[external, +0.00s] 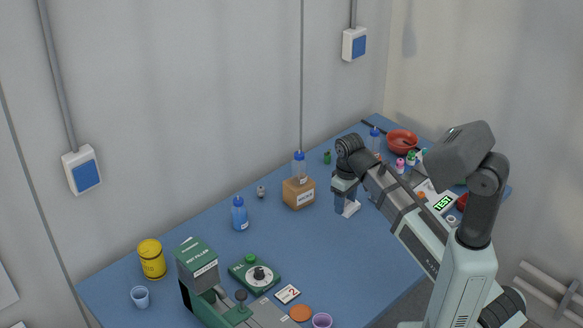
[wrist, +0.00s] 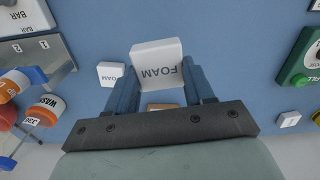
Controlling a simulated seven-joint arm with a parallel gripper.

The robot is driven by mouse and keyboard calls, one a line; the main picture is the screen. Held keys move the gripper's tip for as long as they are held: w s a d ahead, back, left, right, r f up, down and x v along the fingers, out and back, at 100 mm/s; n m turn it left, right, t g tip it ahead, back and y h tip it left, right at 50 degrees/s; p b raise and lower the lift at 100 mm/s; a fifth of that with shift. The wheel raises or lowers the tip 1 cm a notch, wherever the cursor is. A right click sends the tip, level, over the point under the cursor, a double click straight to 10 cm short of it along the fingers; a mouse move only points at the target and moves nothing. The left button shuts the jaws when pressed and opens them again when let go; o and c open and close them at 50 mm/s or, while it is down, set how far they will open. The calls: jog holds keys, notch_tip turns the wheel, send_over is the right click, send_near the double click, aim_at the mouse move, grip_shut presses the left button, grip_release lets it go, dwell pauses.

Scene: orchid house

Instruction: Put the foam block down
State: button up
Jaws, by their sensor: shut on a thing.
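The foam block (wrist: 158,52) is white with the word FOAM upside down on its face in the wrist view. It sits between the two blue fingers of my gripper (wrist: 160,84), which is shut on it. In the external view my gripper (external: 341,203) points down low over the blue table, right of the cardboard box. A white shape (external: 351,208) shows beside the fingers there; I cannot tell whether it is the foam block or another white piece. Whether the block touches the table is unclear.
A smaller white block (wrist: 111,74) lies left of the foam block. A blue bottle (external: 239,214) stands farther left. A red bowl (external: 402,141) is at the back right. Blue table (external: 330,252) in front of my gripper is clear.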

jog(key=a+r+n, duration=0.2)
jog(key=a+r, duration=0.1)
jog(key=a, duration=1.3)
notch_tip(320, 180, up, 7)
jog(key=n, duration=0.6)
send_over(148, 247)
jog(key=shift+s+f, duration=0.1)
jog(key=shift+f, duration=4.6)
jog(key=shift+f, duration=0.15)
jog(key=o, duration=1)
notch_tip(148, 247, up, 12)
jog(key=shift+r, duration=0.15)
